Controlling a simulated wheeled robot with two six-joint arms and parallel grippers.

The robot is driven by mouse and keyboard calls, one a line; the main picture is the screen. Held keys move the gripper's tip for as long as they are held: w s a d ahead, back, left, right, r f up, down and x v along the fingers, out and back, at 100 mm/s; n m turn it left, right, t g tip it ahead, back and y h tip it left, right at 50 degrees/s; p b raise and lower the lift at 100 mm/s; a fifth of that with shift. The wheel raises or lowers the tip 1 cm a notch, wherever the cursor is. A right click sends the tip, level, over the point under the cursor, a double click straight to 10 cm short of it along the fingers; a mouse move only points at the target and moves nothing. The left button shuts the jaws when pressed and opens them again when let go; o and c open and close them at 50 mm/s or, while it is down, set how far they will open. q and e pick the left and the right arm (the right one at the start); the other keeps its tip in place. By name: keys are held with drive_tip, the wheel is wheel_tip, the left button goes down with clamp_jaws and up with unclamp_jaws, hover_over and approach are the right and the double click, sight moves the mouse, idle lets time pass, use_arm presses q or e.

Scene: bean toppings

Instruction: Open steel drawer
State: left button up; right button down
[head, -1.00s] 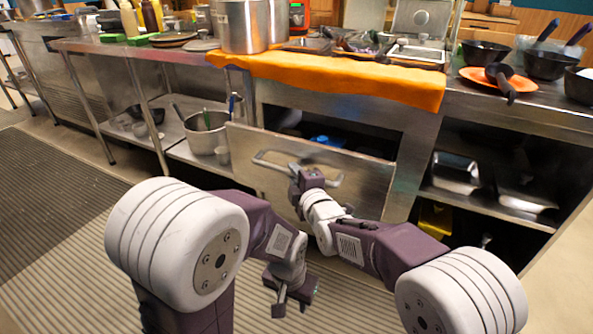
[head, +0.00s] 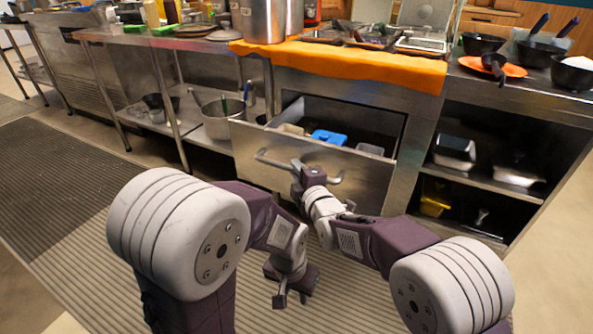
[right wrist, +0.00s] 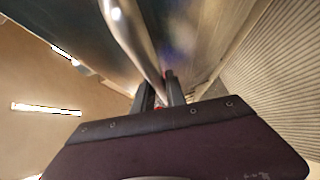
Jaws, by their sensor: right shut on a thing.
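The steel drawer (head: 360,185) stands pulled out from under the counter, with its inside in sight. A blue thing (head: 328,137) and pale containers lie in it. Its bar handle (head: 268,160) runs across the front and also shows in the right wrist view (right wrist: 132,35). My right gripper (head: 308,172) is shut on the handle; its fingers (right wrist: 160,92) close around the bar in the right wrist view. My left gripper (head: 293,293) hangs low in front of the drawer, empty and apart from it, with its fingers apart.
An orange cloth (head: 345,66) lies along the counter edge above the drawer. A steel pot (head: 222,118) stands on the low shelf left of the drawer. Open shelves with metal pans (head: 454,152) are at the right. The striped floor mat (head: 100,215) is clear.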

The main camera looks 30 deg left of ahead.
drive_tip(key=c, duration=1.4)
unclamp_jaws()
drive_tip(key=shift+o, duration=0.2)
drive_tip(key=shift+d, duration=0.1)
drive_tip(key=shift+s+d+r+p, duration=0.15)
drive_tip(key=shift+s+d+p, duration=0.1)
drive_tip(key=shift+p, duration=0.1)
drive_tip(key=f+p+v, duration=0.1)
drive_tip(key=p+v, duration=0.2)
drive_tip(key=v, duration=0.5)
drive_tip(key=shift+r, duration=0.4)
drive_tip(key=shift+s, duration=0.15)
